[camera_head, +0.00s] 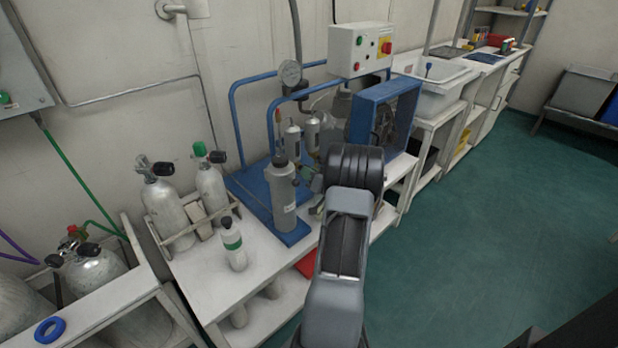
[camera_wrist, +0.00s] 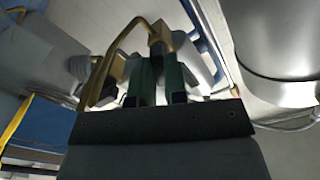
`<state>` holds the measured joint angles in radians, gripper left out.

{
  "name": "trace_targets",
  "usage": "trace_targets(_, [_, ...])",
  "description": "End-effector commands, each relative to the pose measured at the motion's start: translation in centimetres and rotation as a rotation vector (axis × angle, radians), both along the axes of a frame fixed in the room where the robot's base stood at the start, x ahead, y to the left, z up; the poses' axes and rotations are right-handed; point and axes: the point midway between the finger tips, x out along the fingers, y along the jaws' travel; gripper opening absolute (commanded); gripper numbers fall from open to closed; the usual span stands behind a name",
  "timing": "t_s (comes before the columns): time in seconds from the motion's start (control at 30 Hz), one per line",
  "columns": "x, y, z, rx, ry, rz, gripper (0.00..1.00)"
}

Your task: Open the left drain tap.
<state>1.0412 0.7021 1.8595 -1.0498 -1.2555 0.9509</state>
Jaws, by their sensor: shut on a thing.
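In the wrist view, my gripper (camera_wrist: 159,72) has its two green-faced fingers closed in on a small part of a brass-coloured fitting. A bent brass bar (camera_wrist: 107,62) curves up and over beside the left finger. I take the fitting to be the left drain tap. The fingers hide the gripped part, so I cannot tell the tap's angle. In the head view, my arm's dark wrist hides the gripper and the tap, beside the tall grey filter cylinder (camera_head: 283,200) on the blue compressor frame (camera_head: 235,110).
A large grey cylinder (camera_wrist: 275,40) stands close on the right in the wrist view. On the white bench (camera_head: 205,280) are grey tanks (camera_head: 165,205) in a rack and a small green-banded bottle (camera_head: 233,245). The green floor (camera_head: 480,200) is open on the right.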

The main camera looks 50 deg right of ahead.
Motion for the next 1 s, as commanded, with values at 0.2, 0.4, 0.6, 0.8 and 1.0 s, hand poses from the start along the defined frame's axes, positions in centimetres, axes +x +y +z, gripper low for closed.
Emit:
trace_targets(0.2, [0.0,0.02,-0.21,-0.146,0.01,0.0,0.0])
trace_targets(0.4, [-0.01,0.04,-0.16,-0.235,0.017,0.001,0.0])
trace_targets(0.6, [-0.01,0.04,-0.09,-0.283,0.021,0.001,0.0])
trace_targets(0.8, [0.0,0.05,-0.03,-0.298,0.022,0.001,0.0])
trace_targets(1.0, [0.0,0.04,-0.02,-0.298,0.022,0.001,0.0])
